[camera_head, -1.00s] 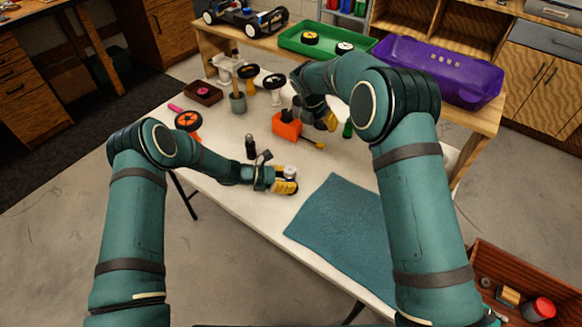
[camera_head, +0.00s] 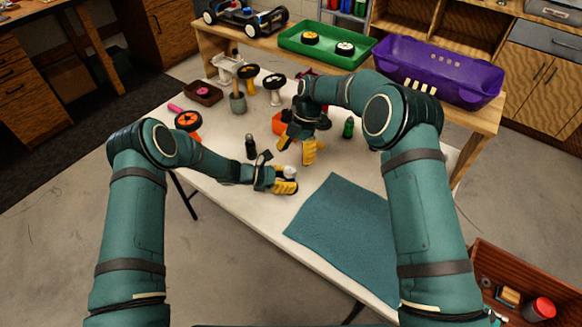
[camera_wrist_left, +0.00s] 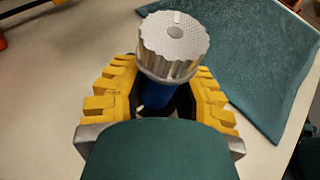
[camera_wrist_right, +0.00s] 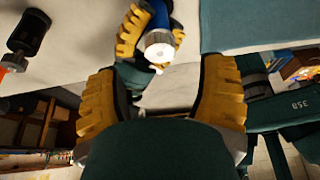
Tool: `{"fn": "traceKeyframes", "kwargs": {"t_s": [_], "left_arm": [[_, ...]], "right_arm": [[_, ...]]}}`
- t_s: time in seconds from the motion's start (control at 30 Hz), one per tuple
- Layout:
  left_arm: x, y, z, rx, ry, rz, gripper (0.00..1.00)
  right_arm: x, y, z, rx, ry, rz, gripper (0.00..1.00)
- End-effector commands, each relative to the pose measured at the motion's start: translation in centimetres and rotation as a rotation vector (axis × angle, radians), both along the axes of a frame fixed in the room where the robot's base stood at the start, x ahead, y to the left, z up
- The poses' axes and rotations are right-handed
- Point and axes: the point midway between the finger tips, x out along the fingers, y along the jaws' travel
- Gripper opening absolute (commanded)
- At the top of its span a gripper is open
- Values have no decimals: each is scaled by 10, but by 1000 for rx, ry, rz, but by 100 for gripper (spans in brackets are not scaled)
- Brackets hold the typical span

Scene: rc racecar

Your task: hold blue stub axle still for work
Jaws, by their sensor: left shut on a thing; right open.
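The blue stub axle (camera_wrist_left: 157,97) is between the yellow fingers of my left gripper (camera_head: 282,180), which is shut on it above the white table. A silver ridged cap (camera_wrist_left: 173,45) sits on its upper end. In the head view only the pale cap (camera_head: 291,172) shows clearly. In the right wrist view the blue body (camera_wrist_right: 160,14) and the silver end show between the left fingers. My right gripper (camera_head: 297,146) is open and empty, just behind the left one. Its spread fingers (camera_wrist_right: 160,85) face the silver end without touching it.
A teal mat (camera_head: 345,235) lies to the right on the table. An orange object (camera_head: 279,122) is partly hidden behind my right gripper. The table front left is clear.

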Motion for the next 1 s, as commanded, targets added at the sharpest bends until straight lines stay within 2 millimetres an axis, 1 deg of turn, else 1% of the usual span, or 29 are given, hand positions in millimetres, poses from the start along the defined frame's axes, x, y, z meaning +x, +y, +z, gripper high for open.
{"fn": "traceKeyframes", "kwargs": {"t_s": [0.03, 0.1, 0.2, 0.3, 0.47, 0.7, 0.73, 0.77, 0.8, 0.87, 0.9, 0.93, 1.0], "left_arm": [[0, 0, -1, 1, 1, 0, 0], [0, 0, -1, 1, 1, 0, 0], [0, 0, -1, 1, 1, 0, 0], [0, 0, -1, 1, 1, 0, 0], [0, 0, -1, 1, 1, 0, 0], [0, 0, -1, 1, 1, 0, 0], [0, 0, -1, 1, 1, 0, 0], [0, 0, -1, 1, 1, 0, 0], [0, 0, -1, 1, 1, 0, 0], [0, 0, -1, 1, 1, 0, 0], [0, 0, -1, 1, 1, 0, 0], [0, 0, -1, 1, 1, 0, 0], [0, 0, -1, 1, 1, 0, 0]], "right_arm": [[-3, 3, -9, -1, 2, 2, 70], [-7, 5, -19, -2, 2, 2, 70], [-11, 8, -32, -2, 2, 1, 70], [-13, 10, -40, -2, 0, -1, 70], [-15, 12, -46, -1, -2, 0, 70], [-15, 12, -47, -1, -2, 0, 70], [-15, 12, -47, -1, -2, 0, 67], [-15, 12, -47, -1, -2, 0, 57], [-15, 12, -47, -1, -2, 0, 43], [-15, 12, -47, -1, -2, 0, 22], [-15, 12, -47, -1, -2, 0, 8], [-15, 12, -47, -1, -2, 0, 1], [-15, 12, -47, -1, -2, 0, 1]]}}
